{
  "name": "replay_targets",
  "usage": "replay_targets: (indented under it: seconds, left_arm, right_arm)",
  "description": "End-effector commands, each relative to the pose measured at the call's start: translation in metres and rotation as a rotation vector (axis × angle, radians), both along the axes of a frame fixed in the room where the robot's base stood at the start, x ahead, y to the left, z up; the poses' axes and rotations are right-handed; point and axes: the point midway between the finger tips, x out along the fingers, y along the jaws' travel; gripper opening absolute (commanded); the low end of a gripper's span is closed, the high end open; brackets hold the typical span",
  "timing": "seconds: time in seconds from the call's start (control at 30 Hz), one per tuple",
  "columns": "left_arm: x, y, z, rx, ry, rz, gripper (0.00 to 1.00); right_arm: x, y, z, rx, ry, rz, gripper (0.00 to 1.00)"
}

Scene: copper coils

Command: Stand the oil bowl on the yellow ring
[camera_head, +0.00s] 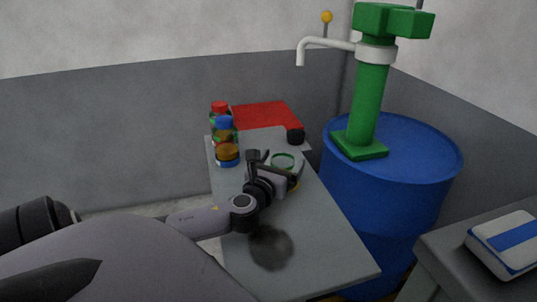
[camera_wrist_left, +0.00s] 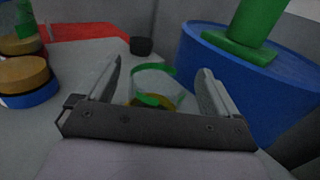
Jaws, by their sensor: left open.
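The oil bowl (camera_wrist_left: 156,84) is a clear vessel with a green rim. In the left wrist view it stands between the two spread fingers of my left gripper (camera_wrist_left: 160,85). In the head view the bowl (camera_head: 284,160) shows just beyond my left gripper (camera_head: 272,167), which is open. A yellow edge, apparently the yellow ring (camera_head: 295,185), shows beside the gripper, mostly hidden. Yellow-brown colour shows low in the bowl in the wrist view; I cannot tell whether it is oil or the ring. Whether the bowl rests on the ring is hidden. My right gripper is not in view.
A small black pot (camera_head: 296,136) is behind the bowl, near a red sheet (camera_head: 268,116). A blue drum (camera_head: 400,190) with a green pump stands right.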

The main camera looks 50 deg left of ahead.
Motion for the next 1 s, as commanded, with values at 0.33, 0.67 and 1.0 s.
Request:
replay_targets:
  seconds: [0.33, 0.67, 1.0]
  left_arm:
    - [-0.053, -0.022, 0.0, -0.001, 0.003, -0.001, 0.94]
    - [-0.081, -0.033, 0.0, -0.001, 0.0, 0.0, 0.94]
    - [-0.083, -0.034, 0.0, -0.001, -0.001, 0.0, 0.94]
  right_arm:
    - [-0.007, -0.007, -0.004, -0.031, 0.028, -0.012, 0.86]
    - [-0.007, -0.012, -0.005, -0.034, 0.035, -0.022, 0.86]
    - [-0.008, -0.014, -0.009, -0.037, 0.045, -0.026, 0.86]
